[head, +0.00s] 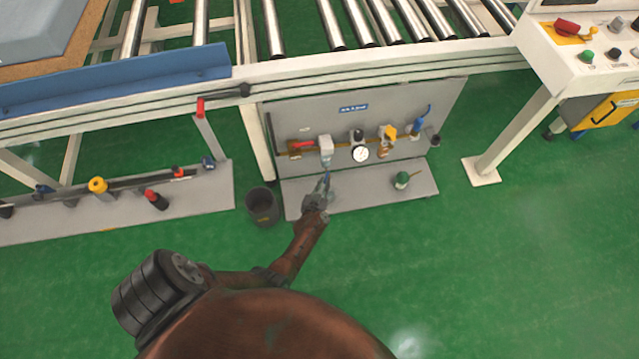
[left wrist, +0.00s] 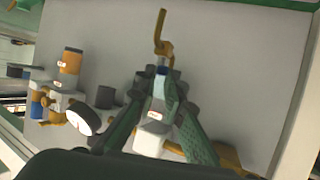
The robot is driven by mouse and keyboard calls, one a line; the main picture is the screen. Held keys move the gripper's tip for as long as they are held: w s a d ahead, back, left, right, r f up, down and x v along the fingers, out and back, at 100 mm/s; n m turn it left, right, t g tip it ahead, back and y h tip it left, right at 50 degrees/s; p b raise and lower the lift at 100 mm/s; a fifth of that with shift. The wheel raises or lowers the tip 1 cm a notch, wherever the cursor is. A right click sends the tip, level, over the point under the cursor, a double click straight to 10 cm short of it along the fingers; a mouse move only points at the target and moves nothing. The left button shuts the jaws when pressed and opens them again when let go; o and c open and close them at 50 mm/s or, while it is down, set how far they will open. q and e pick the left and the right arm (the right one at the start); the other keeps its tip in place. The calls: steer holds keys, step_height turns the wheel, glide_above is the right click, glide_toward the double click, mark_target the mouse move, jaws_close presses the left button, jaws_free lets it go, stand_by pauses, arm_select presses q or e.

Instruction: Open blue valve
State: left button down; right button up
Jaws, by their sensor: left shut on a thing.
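The blue valve (head: 418,125), with its blue lever tilted up, sits at the right end of the pipe on the grey panel (head: 440,98). In the left wrist view blue parts (left wrist: 37,105) show at far left. My left gripper (head: 324,182) is low in front of the panel, left of the blue valve and apart from it. Its green fingers (left wrist: 158,98) are shut on a slim pale piece (left wrist: 161,84) with a blue end; I cannot tell what it is. A brass hook (left wrist: 162,38) shows beyond it. My right gripper is not in view.
A dark bin (head: 262,206) stands left. Green floor is clear at right.

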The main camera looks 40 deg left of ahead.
arm_select(q)
steer(key=shift+w+d+r+n+y, duration=0.15)
steer(key=shift+w+d+n+y, duration=0.15)
steer(key=shift+d+n+y, duration=0.2)
steer(key=shift+w+d+n+g+y+b, duration=0.25)
steer(key=shift+n+g+y+b, duration=0.1)
steer(key=shift+n+g+y, duration=0.35)
steer(key=shift+w+d+n+g+y+b, duration=0.3)
steer(key=shift+n+g+y, duration=0.25)
steer(key=shift+n+y, duration=0.25)
steer(key=shift+w+d+n+g+y+b, duration=0.1)
steer(key=shift+d+n+g+y+b, duration=0.1)
steer(key=shift+n+g+y+b, duration=0.4)
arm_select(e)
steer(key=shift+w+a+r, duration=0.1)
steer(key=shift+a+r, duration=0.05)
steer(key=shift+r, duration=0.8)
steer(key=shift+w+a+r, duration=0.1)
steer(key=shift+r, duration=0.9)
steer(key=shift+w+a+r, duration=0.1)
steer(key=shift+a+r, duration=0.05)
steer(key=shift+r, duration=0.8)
arm_select(q)
steer(key=c, duration=2)
jaws_free()
steer(key=shift+f, duration=0.2)
